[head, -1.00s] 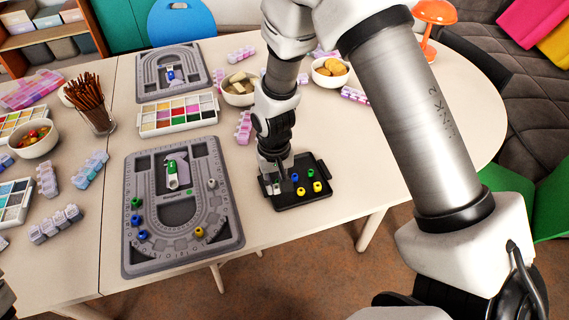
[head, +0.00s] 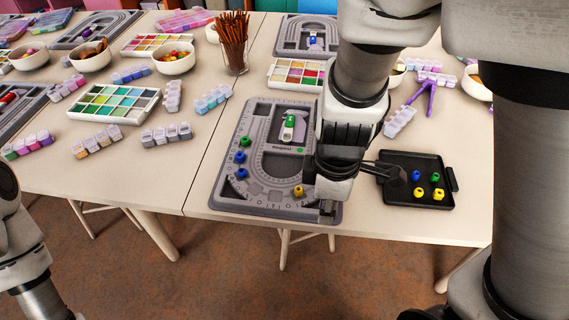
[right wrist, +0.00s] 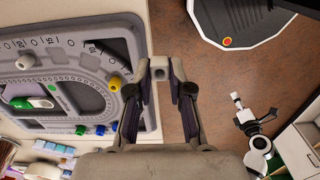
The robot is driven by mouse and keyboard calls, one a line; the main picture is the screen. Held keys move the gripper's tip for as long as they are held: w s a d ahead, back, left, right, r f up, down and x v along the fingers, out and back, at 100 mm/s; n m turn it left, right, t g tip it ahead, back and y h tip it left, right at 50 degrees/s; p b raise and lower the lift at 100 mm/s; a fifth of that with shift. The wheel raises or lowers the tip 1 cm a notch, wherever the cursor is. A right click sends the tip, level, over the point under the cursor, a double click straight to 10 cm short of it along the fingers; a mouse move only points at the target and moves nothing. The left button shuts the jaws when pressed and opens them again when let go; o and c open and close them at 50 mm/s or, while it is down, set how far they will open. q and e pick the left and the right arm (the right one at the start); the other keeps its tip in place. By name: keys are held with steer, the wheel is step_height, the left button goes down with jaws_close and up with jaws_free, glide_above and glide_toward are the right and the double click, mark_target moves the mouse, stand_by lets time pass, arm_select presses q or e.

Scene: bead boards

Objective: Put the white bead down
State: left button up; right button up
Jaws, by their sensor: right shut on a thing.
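My right gripper (head: 327,210) is at the front right edge of the grey bead board (head: 228,187) in the head view. In the right wrist view, its fingers (right wrist: 159,75) are shut on a small pale bead, the white bead (right wrist: 159,73), with floor behind it, past the board's edge. Another white bead (right wrist: 25,62) sits on the board; my arm hides it in the head view. A yellow bead (head: 298,190) lies on the board, left of the gripper. A green bead (head: 246,141) and two blue beads (head: 241,165) are at the board's left side.
A black tray (head: 394,161) with blue, green and yellow beads stands right of the board. A green-topped white piece (head: 289,128) lies inside the board's loop. A paint box (head: 283,85) and a cup of brown sticks (head: 233,45) stand behind. The table's front edge is close.

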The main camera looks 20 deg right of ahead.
steer(key=shift+n, duration=0.3)
steer(key=w+d+p, duration=0.1)
steer(key=p, duration=0.1)
steer(key=w+d+p, duration=0.1)
steer(key=w+p, duration=0.3)
steer(key=p, duration=0.1)
steer(key=shift+w+d+f, duration=0.15)
steer(key=shift+d, duration=0.25)
steer(key=w+d, duration=0.1)
steer(key=w, duration=0.1)
steer(key=w+d+f, duration=0.1)
steer(key=w+d, duration=0.1)
steer(key=w, duration=0.1)
steer(key=w+d, duration=0.1)
steer(key=w, duration=0.2)
steer(key=shift+w+d+f, duration=0.15)
steer(key=shift+w+d, duration=0.05)
steer(key=shift+d, duration=0.15)
steer(key=shift+w+d+f, duration=0.15)
steer(key=shift+w+f, duration=0.05)
steer(key=shift+f, duration=0.05)
step_height(320, 180, down, 2)
steer(key=shift+s+f, duration=0.15)
steer(key=shift+f, duration=0.35)
steer(key=shift+f+b, duration=0.3)
